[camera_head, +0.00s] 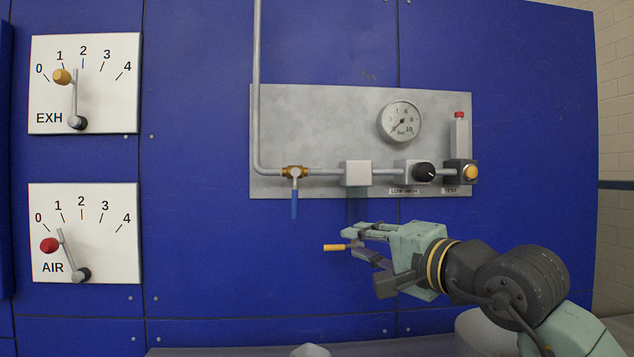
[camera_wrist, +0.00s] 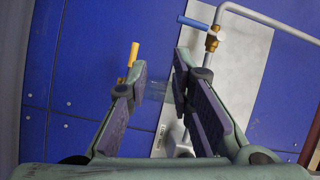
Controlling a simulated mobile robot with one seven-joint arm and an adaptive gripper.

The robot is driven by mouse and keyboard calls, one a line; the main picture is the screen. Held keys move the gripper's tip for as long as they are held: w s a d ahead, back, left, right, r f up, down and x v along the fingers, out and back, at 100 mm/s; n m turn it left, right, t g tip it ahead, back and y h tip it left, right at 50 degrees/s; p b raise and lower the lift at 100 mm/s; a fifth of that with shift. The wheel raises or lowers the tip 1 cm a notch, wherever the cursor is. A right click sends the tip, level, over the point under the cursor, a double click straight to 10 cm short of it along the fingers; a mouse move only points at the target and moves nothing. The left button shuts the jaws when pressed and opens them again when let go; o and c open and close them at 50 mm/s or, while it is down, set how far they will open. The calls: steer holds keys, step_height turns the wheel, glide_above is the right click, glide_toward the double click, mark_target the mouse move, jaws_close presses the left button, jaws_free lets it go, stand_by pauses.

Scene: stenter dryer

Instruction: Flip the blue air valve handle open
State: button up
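The blue air valve handle (camera_head: 294,204) hangs straight down from a brass valve (camera_head: 294,171) at the left end of the pipe on the grey panel. In the wrist view the blue handle (camera_wrist: 193,21) shows at the top, beyond the right finger and outside the gap. My gripper (camera_head: 362,256) is open, below and to the right of the handle in the head view, and apart from it. The gap between the fingers (camera_wrist: 160,74) holds nothing that I can see.
The yellow handle (camera_wrist: 134,53) on a brass fitting shows by the left finger in the wrist view; contact is unclear. The panel (camera_head: 320,115) carries a gauge (camera_head: 400,121), a black knob (camera_head: 424,172) and a yellow button (camera_head: 470,172). EXH and AIR lever plates (camera_head: 105,215) stand left.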

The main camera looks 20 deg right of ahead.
mark_target(295, 194)
steer(key=w+d+r+m, duration=0.1)
steer(key=w+d+r+m+p, duration=0.1)
steer(key=r, duration=0.1)
steer(key=shift+w+d+m, duration=0.25)
steer(key=shift+w+m, duration=0.05)
steer(key=shift+c, duration=1.2)
steer(key=shift+w+d+r+m, duration=0.15)
steer(key=shift+w+d+m, duration=0.15)
steer(key=shift+m, duration=0.1)
jaws_close()
steer(key=w+a+p, duration=0.4)
steer(key=w+a, duration=0.1)
steer(key=w, duration=0.5)
steer(key=shift+a+p, duration=0.35)
steer(key=shift+b, duration=0.45)
